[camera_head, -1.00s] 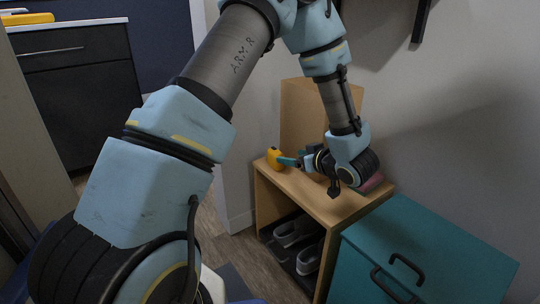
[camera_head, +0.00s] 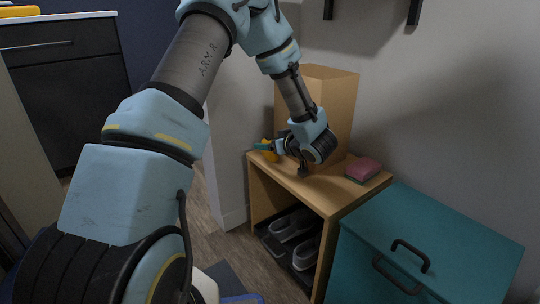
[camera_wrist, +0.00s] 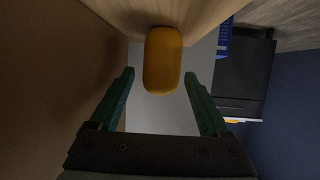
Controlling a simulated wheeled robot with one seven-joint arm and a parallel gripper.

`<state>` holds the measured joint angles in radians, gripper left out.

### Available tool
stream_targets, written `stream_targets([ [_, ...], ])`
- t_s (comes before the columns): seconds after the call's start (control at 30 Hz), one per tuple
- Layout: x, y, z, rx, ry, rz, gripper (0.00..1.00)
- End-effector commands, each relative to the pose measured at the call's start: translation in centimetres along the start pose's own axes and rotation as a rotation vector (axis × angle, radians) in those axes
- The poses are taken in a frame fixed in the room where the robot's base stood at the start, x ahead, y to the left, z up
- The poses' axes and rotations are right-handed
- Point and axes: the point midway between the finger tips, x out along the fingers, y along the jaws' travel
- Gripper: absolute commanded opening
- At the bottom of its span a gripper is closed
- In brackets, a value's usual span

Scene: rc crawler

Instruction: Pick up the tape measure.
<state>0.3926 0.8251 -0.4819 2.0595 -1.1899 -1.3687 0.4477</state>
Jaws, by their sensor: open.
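The yellow rounded object, which looks like the tape measure (camera_wrist: 162,58), lies between and slightly beyond my fingertips in the wrist view. In the head view the tape measure (camera_head: 269,154) is at the left end of the wooden shelf top, partly hidden by my fingers. My gripper (camera_wrist: 160,76) is open, with one teal finger on each side of the tape measure and a gap showing near both tips. In the head view my gripper (camera_head: 262,147) reaches left over the shelf top.
The wooden shelf unit (camera_head: 322,199) holds dark shoes (camera_head: 291,226) below. A tall brown box (camera_head: 340,98) stands behind my gripper. A teal chest (camera_head: 440,245) with black handles is at the front right.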

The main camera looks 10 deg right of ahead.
Motion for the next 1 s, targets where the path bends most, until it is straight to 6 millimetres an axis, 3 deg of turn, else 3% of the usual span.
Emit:
stream_targets([
  [0.27,0.19,0.05,-0.06,0.0,0.0,0.001,0.78],
  [0.9,0.17,0.03,-0.04,0.0,0.0,0.001,0.06],
  [1.0,0.17,0.03,-0.04,0.0,0.0,0.001,0.0],
])
